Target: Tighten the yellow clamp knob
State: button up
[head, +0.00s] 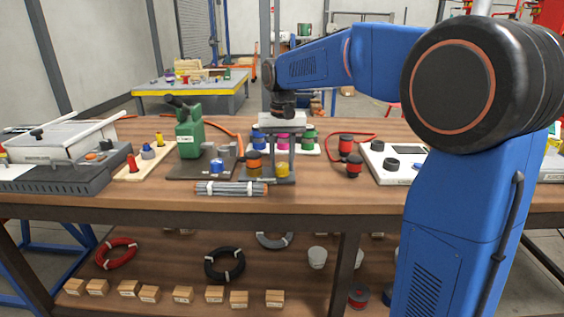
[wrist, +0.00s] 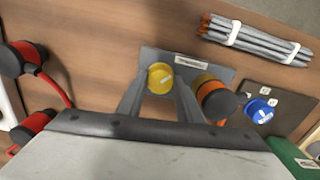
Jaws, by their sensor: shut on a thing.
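The yellow clamp knob (head: 283,170) is a small round knob on a dark grey plate at the front middle of the bench. In the wrist view the knob (wrist: 160,78) shows from above with a pale line across its top, on the grey plate (wrist: 222,73) with a white label. My gripper (head: 282,167) points straight down over it. In the wrist view its two fingers (wrist: 160,80) are on either side of the knob, shut on it. The knob's far side is partly hidden by the fingers.
An orange-and-black knob (wrist: 215,98) stands close beside one finger. A bundle of grey rods (head: 231,188) lies at the bench front. A blue knob (head: 216,166), green pump (head: 188,130) and red-capped parts (head: 346,142) stand around. Bare wood lies to the right of the plate.

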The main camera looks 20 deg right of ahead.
aim_at(284, 166)
jog(key=shift+m, duration=0.6)
jog(key=o, duration=1)
jog(key=shift+o, duration=0.2)
notch_tip(284, 166, up, 18)
jog(key=shift+f, duration=0.25)
jog(key=shift+s, duration=0.1)
jog(key=s+d+f+n+t, duration=0.1)
jog(key=s+d+f, duration=0.1)
jog(key=s+f, duration=0.5)
jog(key=s+d+f+n+t, duration=0.1)
jog(key=s+d+f, duration=0.15)
jog(key=s, duration=0.75)
jog(key=s+d+f+n+t, duration=0.1)
jog(key=s+d+f+t, duration=0.1)
jog(key=s+f, duration=1.4)
jog(key=shift+s+d+f+n+t, duration=0.15)
jog(key=shift+d+f+n+t, duration=0.2)
jog(key=shift+f, duration=0.35)
